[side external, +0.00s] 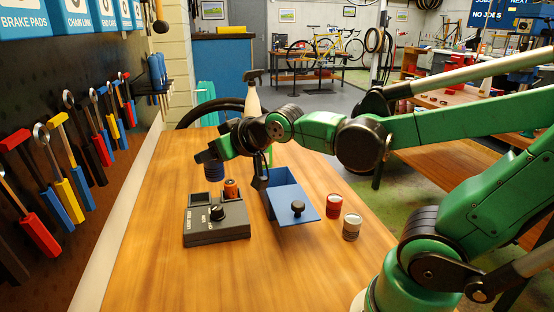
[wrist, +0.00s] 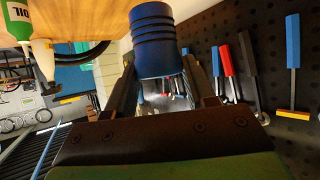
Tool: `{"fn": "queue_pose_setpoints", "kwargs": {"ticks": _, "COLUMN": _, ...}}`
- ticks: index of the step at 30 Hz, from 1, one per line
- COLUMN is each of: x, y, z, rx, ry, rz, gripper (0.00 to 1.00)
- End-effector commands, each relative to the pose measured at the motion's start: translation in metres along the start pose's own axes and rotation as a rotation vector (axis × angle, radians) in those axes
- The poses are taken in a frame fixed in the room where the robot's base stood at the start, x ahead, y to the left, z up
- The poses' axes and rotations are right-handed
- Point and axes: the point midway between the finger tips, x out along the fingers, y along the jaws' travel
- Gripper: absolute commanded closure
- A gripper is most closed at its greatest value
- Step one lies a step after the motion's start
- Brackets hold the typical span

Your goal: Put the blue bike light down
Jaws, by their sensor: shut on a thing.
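The blue bike light (side external: 213,172) is a short ribbed cylinder. My gripper (side external: 212,156) is shut on it and holds it upright above the left part of the grey light test box (side external: 232,231). In the wrist view the blue bike light (wrist: 153,42) sits between the two dark fingers of my gripper (wrist: 158,75). The test box has a dark knob and two sockets at its back. The left socket looks empty, and an orange light (side external: 231,188) stands in the right one. I cannot tell whether the blue light touches the socket.
A red cylinder (side external: 334,206) and a grey one (side external: 351,227) stand further right. A tool board (side external: 60,130) borders the table on the left. The front of the wooden table (side external: 270,280) is clear.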

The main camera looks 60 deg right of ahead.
Motion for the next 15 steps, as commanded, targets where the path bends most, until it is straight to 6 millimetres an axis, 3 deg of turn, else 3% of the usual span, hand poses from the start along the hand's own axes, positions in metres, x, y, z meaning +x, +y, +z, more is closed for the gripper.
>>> {"fn": "queue_pose_setpoints", "kwargs": {"ticks": 5, "x": -0.016, "y": 0.072, "z": -0.043, "rx": 0.138, "ry": -0.015, "rz": 0.247, "gripper": 1.0}}
{"fn": "queue_pose_setpoints", "kwargs": {"ticks": 9, "x": -0.043, "y": 0.122, "z": -0.068, "rx": 0.235, "ry": -0.008, "rz": 0.425, "gripper": 1.0}}
{"fn": "queue_pose_setpoints", "kwargs": {"ticks": 15, "x": -0.073, "y": 0.161, "z": -0.086, "rx": 0.315, "ry": 0.011, "rz": 0.573, "gripper": 1.0}}
